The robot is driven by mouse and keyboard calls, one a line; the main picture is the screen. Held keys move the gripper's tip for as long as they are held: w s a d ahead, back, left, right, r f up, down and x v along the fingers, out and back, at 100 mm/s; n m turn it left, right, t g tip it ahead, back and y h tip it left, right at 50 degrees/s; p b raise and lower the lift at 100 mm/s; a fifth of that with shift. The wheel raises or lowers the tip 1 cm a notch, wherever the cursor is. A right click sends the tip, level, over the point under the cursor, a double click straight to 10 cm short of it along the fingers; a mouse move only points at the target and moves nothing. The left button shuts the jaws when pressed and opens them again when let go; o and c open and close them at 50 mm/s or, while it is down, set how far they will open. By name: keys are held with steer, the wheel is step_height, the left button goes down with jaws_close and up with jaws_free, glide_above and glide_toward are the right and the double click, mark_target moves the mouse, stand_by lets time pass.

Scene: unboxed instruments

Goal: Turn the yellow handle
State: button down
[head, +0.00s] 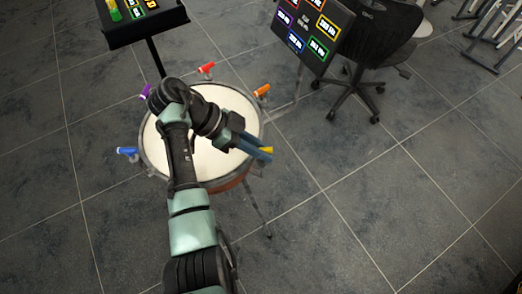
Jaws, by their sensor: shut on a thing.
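The yellow handle (267,149) is at the right rim of a round drum (225,101) with a pale top. Only a small part of it shows, between the fingers of my gripper (265,153). My gripper reaches over the drum from the left and is shut on the yellow handle. My arm covers much of the drum top and its near left side.
Other coloured handles sit around the rim: red (206,68), orange (262,90), purple (146,91) and blue (127,151). A black stand (143,22) is behind, a colour-labelled board (313,35) and an office chair (368,45) at back right. Tiled floor (370,200) at right is clear.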

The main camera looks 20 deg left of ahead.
steer(key=shift+m+g, duration=0.4)
steer(key=shift+m, duration=0.1)
steer(key=c, duration=0.8)
jaws_free()
steer(key=shift+c, duration=0.2)
steer(key=p+v, duration=0.5)
steer(key=v, duration=0.8)
steer(key=shift+f, duration=0.15)
